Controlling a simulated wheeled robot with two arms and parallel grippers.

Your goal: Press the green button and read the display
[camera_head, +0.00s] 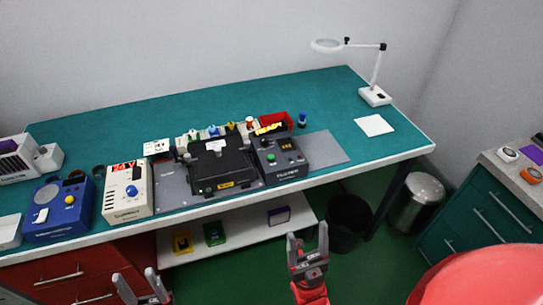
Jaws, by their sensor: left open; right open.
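A dark grey control box (280,158) stands on the teal bench, right of a black test fixture (222,163). A green button (271,157) sits on its front panel, with a small red button just beside it. A small display (286,143) on the box shows yellow-orange characters too small to read. My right gripper (308,238) is open and empty, in front of the bench and below the box in the picture. My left gripper (135,279) is open and empty at the lower left, apart from everything.
A white box (127,196) with a red display and a blue box (60,212) stand on the left of the bench. A magnifier lamp (375,95) stands at the right. A black bin (348,222) and a steel bin (417,203) stand on the floor.

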